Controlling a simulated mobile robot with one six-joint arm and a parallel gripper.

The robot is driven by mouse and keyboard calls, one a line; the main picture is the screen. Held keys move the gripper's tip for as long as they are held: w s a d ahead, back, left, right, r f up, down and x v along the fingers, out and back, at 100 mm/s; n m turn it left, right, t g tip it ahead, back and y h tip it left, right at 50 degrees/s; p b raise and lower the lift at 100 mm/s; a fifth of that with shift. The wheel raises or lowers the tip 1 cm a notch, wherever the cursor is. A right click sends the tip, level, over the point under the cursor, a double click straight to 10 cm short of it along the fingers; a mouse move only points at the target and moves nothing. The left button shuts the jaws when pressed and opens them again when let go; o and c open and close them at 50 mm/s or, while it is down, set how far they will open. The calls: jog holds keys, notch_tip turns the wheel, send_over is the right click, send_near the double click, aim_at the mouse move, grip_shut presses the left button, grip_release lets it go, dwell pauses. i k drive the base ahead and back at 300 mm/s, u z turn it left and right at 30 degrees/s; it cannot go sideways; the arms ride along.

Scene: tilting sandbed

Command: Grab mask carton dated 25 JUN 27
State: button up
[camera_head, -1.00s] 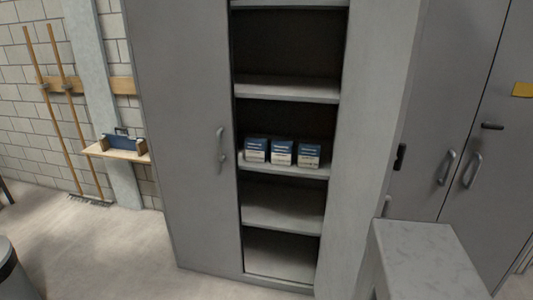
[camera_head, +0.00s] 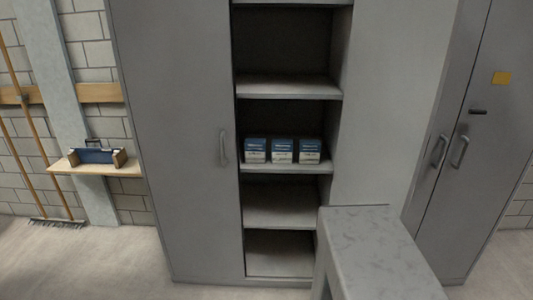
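Three blue-and-white cartons stand side by side on a middle shelf of the open grey cabinet: a left carton (camera_head: 255,150), a middle carton (camera_head: 282,151) and a right carton (camera_head: 309,151). They look alike, and their printing is too small to read, so I cannot tell which one bears the date 25 JUN 27. My gripper is not in view.
The cabinet's left door (camera_head: 180,150) is shut; its right side is open, with bare shelves (camera_head: 285,205) above and below the cartons. A grey block-like surface (camera_head: 365,235) stands in front at lower right. A wall shelf (camera_head: 100,168) and rakes are at left.

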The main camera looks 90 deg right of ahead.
aim_at(281, 149)
jog(key=z, duration=0.3)
jog(key=i, duration=0.4)
jog(key=z, duration=1.5)
jog(key=k, duration=0.65)
jog(key=i, duration=0.3)
